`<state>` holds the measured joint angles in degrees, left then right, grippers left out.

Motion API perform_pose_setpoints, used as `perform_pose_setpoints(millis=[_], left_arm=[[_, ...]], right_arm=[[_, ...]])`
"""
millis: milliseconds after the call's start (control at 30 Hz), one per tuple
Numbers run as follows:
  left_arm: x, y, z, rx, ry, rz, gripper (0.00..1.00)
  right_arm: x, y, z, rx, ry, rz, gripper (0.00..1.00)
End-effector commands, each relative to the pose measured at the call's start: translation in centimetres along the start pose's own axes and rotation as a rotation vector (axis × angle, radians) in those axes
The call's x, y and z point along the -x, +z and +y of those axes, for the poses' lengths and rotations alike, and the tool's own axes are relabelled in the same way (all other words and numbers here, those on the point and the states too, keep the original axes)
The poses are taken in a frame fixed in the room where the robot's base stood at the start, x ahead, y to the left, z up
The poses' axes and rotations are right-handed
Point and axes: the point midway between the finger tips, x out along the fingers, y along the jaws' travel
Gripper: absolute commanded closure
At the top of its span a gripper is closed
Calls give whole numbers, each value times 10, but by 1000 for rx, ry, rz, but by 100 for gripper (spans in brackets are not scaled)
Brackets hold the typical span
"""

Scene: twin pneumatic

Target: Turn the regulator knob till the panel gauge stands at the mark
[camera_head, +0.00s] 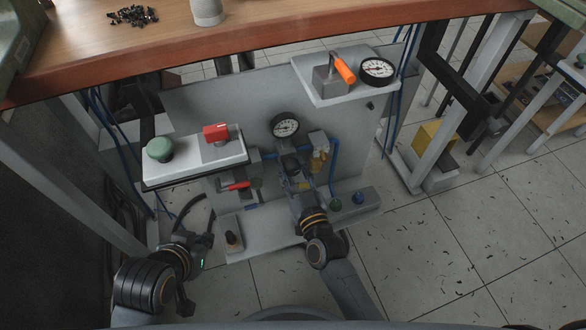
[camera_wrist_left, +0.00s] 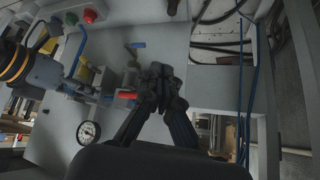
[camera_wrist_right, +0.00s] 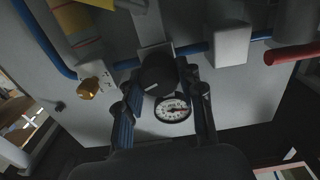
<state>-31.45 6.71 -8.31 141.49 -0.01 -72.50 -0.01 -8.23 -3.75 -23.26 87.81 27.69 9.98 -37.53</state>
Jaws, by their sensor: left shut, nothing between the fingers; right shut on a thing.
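The panel gauge (camera_head: 285,125) has a white dial and black rim on the grey panel; its needle and mark are too small to compare surely. It also shows between my right fingers in the right wrist view (camera_wrist_right: 172,110). The regulator knob (camera_wrist_right: 157,74) is black and round. My right gripper (camera_wrist_right: 160,86) is shut on the knob, one finger on each side; in the head view my right gripper (camera_head: 297,180) hides it. My left gripper (camera_head: 207,212) is shut and empty at the panel's lower left. In the left wrist view its fingertips (camera_wrist_left: 161,72) meet.
A red-handled valve (camera_head: 236,185) is left of the regulator. A white box (camera_head: 190,160) carries a green button and red switch. A shelf (camera_head: 345,92) at upper right bears an orange lever and second gauge (camera_head: 377,70). Blue hoses run beside the panel. The wooden table (camera_head: 250,35) overhangs behind.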

Motion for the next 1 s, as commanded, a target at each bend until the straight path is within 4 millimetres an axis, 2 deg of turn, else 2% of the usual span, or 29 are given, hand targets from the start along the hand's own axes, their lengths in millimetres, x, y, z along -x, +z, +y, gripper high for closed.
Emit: perform_pose_setpoints(millis=[267,500,1000], left_arm=[[12,35,-5,6,-11,-168,100],[29,71,-9,12,-19,-345,100],[32,66,-9,12,-18,-336,100]], right_arm=[[0,-1,1,-147,0,-1,94],[0,-1,2,-365,-1,0,94],[0,2,3,-841,0,0,94]])
